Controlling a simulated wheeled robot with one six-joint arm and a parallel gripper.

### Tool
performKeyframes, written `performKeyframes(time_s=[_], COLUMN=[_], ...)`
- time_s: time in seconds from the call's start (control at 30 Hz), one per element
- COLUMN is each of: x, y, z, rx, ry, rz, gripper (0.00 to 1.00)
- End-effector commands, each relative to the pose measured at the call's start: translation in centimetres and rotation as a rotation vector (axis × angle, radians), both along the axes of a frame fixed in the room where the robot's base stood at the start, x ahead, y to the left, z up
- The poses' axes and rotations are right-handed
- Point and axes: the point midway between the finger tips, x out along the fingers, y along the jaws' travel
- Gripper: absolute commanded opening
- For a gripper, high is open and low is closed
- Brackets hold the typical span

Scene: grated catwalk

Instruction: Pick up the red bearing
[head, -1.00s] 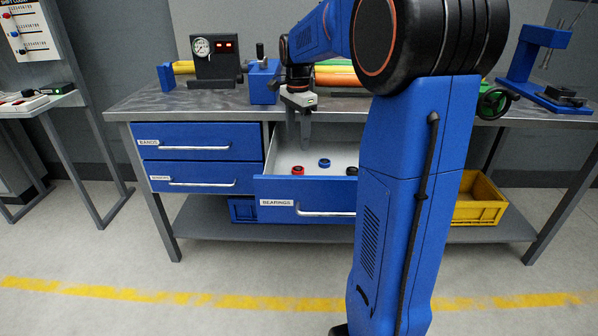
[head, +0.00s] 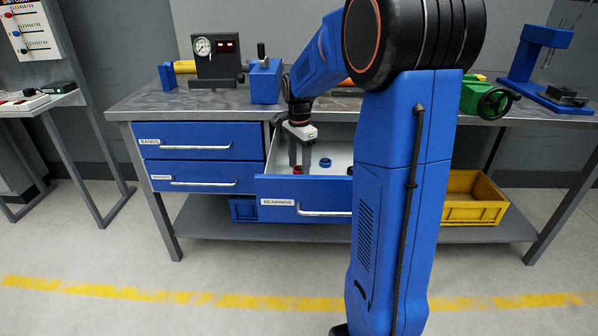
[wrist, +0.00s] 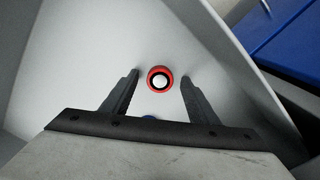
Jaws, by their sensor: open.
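The red bearing (head: 297,170) lies on the white floor of the open drawer marked BEARINGS (head: 275,205). In the wrist view the red bearing (wrist: 160,68) is a red ring with a dark inner band and a pale centre. My gripper (head: 299,164) is open and points down into the drawer above it. In the wrist view my gripper (wrist: 160,76) has one finger on each side of the red bearing, with gaps on both sides. How high the fingertips are above the drawer floor is hard to tell.
A blue bearing (head: 325,162) lies right of the red one; in the wrist view a blue edge (wrist: 150,117) shows by my gripper's body. A dark bearing (head: 349,170) is partly hidden by my arm. The drawer walls and workbench edge (head: 230,110) are close.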

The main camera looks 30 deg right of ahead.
Motion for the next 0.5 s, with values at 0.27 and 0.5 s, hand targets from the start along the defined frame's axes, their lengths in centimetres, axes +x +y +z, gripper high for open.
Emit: performKeyframes(time_s=[0.27,0.5], x=[0.00,0.00], y=[0.00,0.00], z=[0.01,0.04], rx=[0.000,0.000], ry=[0.000,0.000], rz=[0.000,0.000], gripper=[0.30,0.08])
